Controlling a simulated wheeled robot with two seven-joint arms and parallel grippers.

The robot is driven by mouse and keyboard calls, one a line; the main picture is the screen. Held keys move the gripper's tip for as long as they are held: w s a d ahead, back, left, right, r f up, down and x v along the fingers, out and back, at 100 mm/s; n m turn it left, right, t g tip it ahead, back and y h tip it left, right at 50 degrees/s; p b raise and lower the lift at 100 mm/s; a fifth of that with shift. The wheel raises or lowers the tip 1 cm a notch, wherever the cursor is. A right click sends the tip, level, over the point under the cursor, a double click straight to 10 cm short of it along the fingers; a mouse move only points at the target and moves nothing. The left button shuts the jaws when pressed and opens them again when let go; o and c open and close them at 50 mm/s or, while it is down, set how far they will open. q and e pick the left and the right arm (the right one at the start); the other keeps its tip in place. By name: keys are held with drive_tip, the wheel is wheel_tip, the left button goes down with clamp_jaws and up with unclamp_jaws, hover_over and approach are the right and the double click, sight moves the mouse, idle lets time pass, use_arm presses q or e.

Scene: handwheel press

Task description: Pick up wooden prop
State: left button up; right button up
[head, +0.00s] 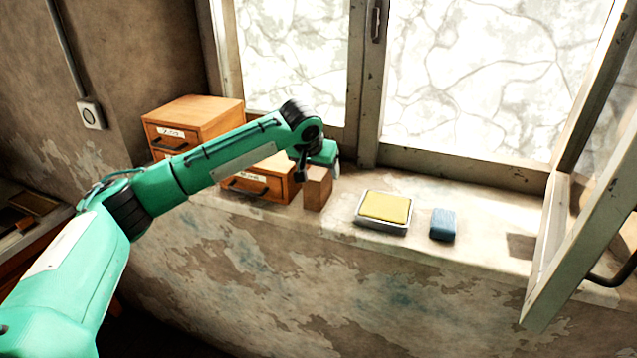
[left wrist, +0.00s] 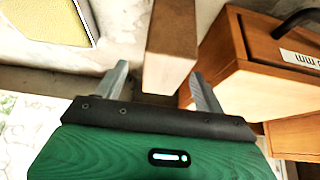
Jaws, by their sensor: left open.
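The wooden prop (head: 318,188) is a plain brown block standing upright on the window sill, just right of the wooden drawer boxes. My left gripper (head: 322,165) is at the top of the prop, its arm reaching in from the left. In the left wrist view the prop (left wrist: 172,50) lies between and ahead of the two grey fingers of the left gripper (left wrist: 160,85). The fingers are open, with a gap visible on the left side; the right finger is close to the prop. I cannot tell whether it touches. My right gripper is not in view.
Wooden drawer boxes (head: 200,118) stand left of the prop, close beside it. A tray with a yellow pad (head: 385,207) and a blue block (head: 443,224) lie to the right on the sill (head: 480,205). An open window frame (head: 580,220) juts out at far right.

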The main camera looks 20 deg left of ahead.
use_arm(q)
drive_tip(key=x, duration=0.1)
drive_tip(key=p+x, duration=0.2)
drive_tip(key=x, duration=0.1)
drive_tip(key=shift+a, duration=0.3)
drive_tip(key=shift+w+f, duration=0.2)
drive_tip(key=shift+f, duration=0.1)
drive_tip(key=shift+r, duration=0.1)
drive_tip(key=c, duration=1.3)
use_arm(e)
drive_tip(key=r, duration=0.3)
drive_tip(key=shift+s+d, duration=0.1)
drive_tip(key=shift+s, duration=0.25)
